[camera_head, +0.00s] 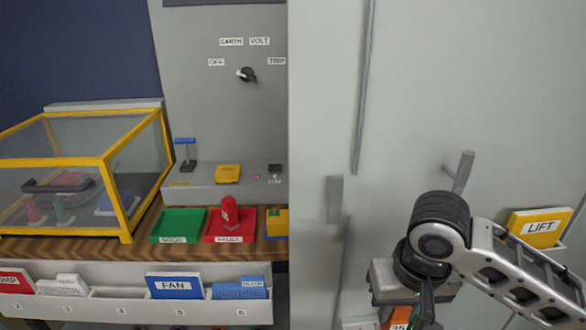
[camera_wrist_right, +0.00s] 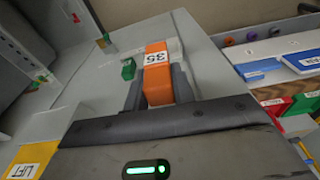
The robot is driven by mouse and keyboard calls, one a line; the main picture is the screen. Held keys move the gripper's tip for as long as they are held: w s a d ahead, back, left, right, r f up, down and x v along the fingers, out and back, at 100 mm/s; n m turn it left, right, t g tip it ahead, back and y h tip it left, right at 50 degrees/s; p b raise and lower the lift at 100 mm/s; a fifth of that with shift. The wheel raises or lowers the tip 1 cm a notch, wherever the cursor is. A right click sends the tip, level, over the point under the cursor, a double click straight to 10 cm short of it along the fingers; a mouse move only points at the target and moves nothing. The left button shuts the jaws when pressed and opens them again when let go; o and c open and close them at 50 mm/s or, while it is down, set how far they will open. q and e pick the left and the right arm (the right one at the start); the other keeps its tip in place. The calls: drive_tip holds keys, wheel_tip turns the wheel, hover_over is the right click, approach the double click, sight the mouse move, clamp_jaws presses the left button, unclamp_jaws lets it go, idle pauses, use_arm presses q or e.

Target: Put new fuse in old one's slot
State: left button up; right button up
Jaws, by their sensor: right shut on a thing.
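An orange fuse (camera_wrist_right: 158,88) with a white "35" label sits between the two fingers of my right gripper (camera_wrist_right: 157,78) in the right wrist view. The fingers are shut on its sides. The fuse's far end is against or close to a pale grey surface; I cannot tell whether it is in a slot. In the head view my right gripper (camera_head: 424,306) is at the bottom right, and part of the orange fuse (camera_head: 393,318) shows beside it. A red upright piece (camera_head: 229,213) stands in a red tray (camera_head: 247,232). My left gripper is out of view.
A green tray (camera_head: 176,222) lies left of the red tray. A yellow-framed clear case (camera_head: 105,160) stands at the left. A grey cabinet door with handles (camera_head: 334,199) fills the middle. A yellow "LIFT" plate (camera_head: 537,228) is at the right. A small green block (camera_wrist_right: 128,69) is close to the fuse.

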drive_tip(key=s+a+f+b, duration=0.1)
drive_tip(key=a+f, duration=0.3)
drive_tip(key=a, duration=0.7)
drive_tip(key=shift+s+f+n, duration=0.25)
drive_tip(key=shift+s+n, duration=0.05)
drive_tip(key=shift+s, duration=0.2)
drive_tip(key=w+d+f, duration=0.2)
drive_tip(key=w+f, duration=0.1)
drive_tip(key=f, duration=0.1)
drive_tip(key=w+d+f, duration=0.3)
drive_tip(key=w+f, duration=0.1)
drive_tip(key=w+d+f, duration=0.3)
drive_tip(key=w+f, duration=0.1)
drive_tip(key=shift+d, duration=0.25)
drive_tip(key=shift+f, duration=0.45)
drive_tip(key=o, duration=0.9)
